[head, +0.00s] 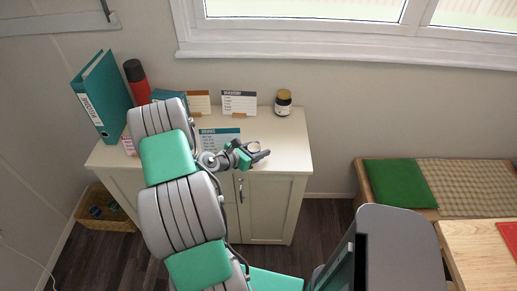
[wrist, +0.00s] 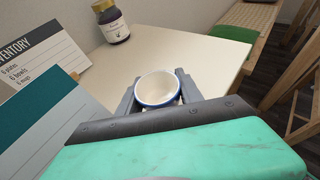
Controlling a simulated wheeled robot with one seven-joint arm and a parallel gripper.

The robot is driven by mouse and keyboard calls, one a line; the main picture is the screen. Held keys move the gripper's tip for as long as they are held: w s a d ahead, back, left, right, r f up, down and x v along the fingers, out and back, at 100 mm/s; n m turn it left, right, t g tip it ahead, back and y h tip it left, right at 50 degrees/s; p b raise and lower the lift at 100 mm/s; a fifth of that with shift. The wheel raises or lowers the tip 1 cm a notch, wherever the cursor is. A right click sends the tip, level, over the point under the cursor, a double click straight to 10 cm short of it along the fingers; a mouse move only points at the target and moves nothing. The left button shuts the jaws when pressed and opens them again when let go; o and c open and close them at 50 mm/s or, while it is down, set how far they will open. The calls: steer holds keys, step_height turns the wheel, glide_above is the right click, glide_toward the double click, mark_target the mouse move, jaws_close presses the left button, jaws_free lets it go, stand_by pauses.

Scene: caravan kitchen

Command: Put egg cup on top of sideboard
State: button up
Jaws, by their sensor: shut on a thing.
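The egg cup (wrist: 157,88) is a small white cup with a blue rim band, held between the two fingers of my gripper (wrist: 158,92) in the wrist view. In the head view the egg cup (head: 253,147) is small at the end of my gripper (head: 258,154). My gripper is shut on it, over the front part of the sideboard top. The sideboard (head: 268,140) is cream with a pale top, and its top also shows in the wrist view (wrist: 200,60). I cannot tell whether the cup touches the top; its base is hidden.
On the sideboard stand a teal binder (head: 101,98), a red bottle with a black cap (head: 137,82), an inventory card (head: 239,103), a drinks card (head: 220,137) and a dark jar (head: 283,102). The right part of the top is clear. A bench with a green cushion (head: 399,185) stands right.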

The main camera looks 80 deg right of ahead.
steer(key=shift+f, duration=0.1)
steer(key=o, duration=1.4)
